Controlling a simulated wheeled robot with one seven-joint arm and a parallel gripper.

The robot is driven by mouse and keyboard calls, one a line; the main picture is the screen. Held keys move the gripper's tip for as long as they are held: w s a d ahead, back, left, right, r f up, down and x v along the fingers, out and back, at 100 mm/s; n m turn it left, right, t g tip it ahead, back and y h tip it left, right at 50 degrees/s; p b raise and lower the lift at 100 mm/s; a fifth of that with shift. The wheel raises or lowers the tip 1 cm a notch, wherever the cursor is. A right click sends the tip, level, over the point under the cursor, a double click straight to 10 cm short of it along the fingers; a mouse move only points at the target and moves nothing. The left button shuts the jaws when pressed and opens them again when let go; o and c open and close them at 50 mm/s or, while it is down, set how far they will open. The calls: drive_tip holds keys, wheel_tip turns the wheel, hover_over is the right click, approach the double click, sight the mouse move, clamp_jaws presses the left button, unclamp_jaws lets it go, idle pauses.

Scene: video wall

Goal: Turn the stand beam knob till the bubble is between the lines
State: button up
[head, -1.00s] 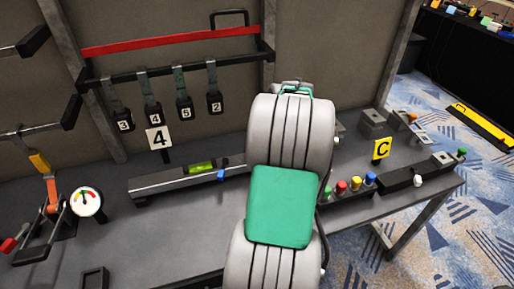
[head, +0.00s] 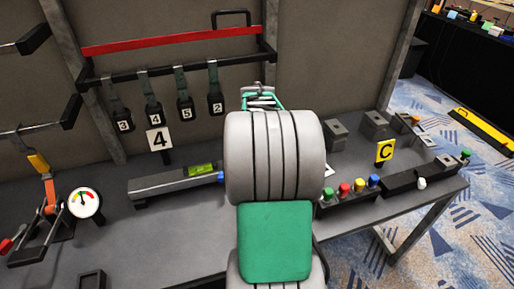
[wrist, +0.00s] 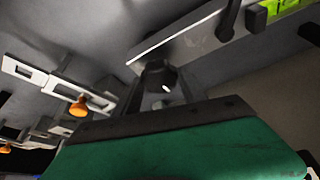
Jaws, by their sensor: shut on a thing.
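My arm hides the beam's right end and my gripper in the head view. In the wrist view the beam (wrist: 178,40) crosses the top, with part of the vial (wrist: 285,8) in the corner. My gripper (wrist: 160,82) is shut on a dark knob (wrist: 157,74) with a small white mark, by the beam's end. The fingers partly hide the knob.
Hanging numbered weights (head: 185,108) are behind the beam. A dial gauge (head: 84,202) and clamp stand left. A row of coloured knobs (head: 359,186), a yellow C sign (head: 385,151) and grey blocks (head: 373,125) are right of my arm.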

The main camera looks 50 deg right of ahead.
drive_tip(key=shift+s+a+f+m, duration=0.1)
drive_tip(key=shift+s+f+m, duration=0.05)
drive_tip(key=shift+f+m, duration=0.15)
drive_tip(key=o, duration=1.3)
drive_tip(key=shift+r, duration=0.1)
drive_tip(key=shift+o, duration=0.2)
drive_tip(key=shift+r, duration=0.15)
drive_tip(key=v, duration=0.7)
drive_tip(key=shift+r, duration=0.25)
